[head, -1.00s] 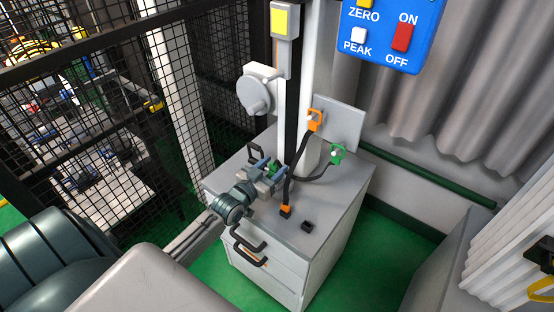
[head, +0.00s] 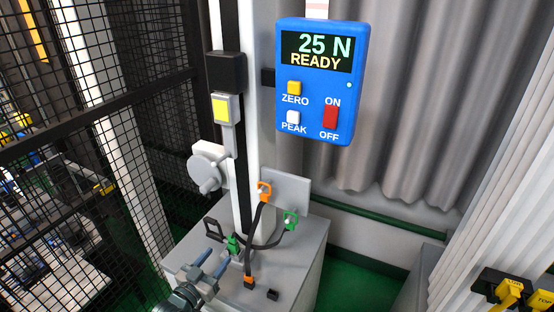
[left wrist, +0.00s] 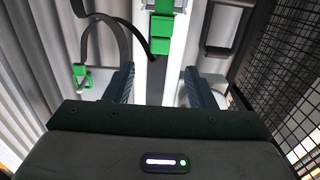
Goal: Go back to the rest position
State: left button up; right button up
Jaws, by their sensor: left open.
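My left gripper (head: 213,263) is open and empty over the grey cabinet top at the foot of the tower. Its two blue fingers also show in the left wrist view (left wrist: 158,80). A green plug (head: 233,243) with a dark cable sits at the base of the white column (head: 247,150). In the left wrist view a green block (left wrist: 162,32) lies beyond the fingertips, with a visible gap. My right gripper is not in view.
A blue display (head: 318,80) reads 25 N, READY. A black mesh fence (head: 95,130) stands left. A white knob unit (head: 208,168) and a yellow-faced box (head: 226,108) are on the tower. Yellow tagged items (head: 510,291) are at lower right. Green floor is clear right of the cabinet.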

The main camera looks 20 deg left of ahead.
pick_arm(q)
jog(key=s+d+f+g, duration=0.2)
jog(key=s+d+g, duration=0.15)
jog(key=d, duration=0.25)
jog(key=s+d+r+g+y, duration=0.15)
jog(key=s+g, duration=0.35)
jog(key=s, duration=0.5)
jog(key=s+d+g+y, duration=0.1)
jog(key=s+d+g, duration=0.2)
jog(key=s+g, duration=0.45)
jog(key=s+a+f, duration=0.1)
jog(key=a+f, duration=0.1)
jog(key=f, duration=1.4)
jog(key=s+a+f, duration=0.2)
jog(key=f, duration=1.4)
jog(key=s+f, duration=1.7)
jog(key=shift+s+a+f+g, duration=0.15)
jog(key=shift+s+a+g, duration=0.15)
jog(key=shift+s+g, duration=0.1)
jog(key=shift+h, duration=0.25)
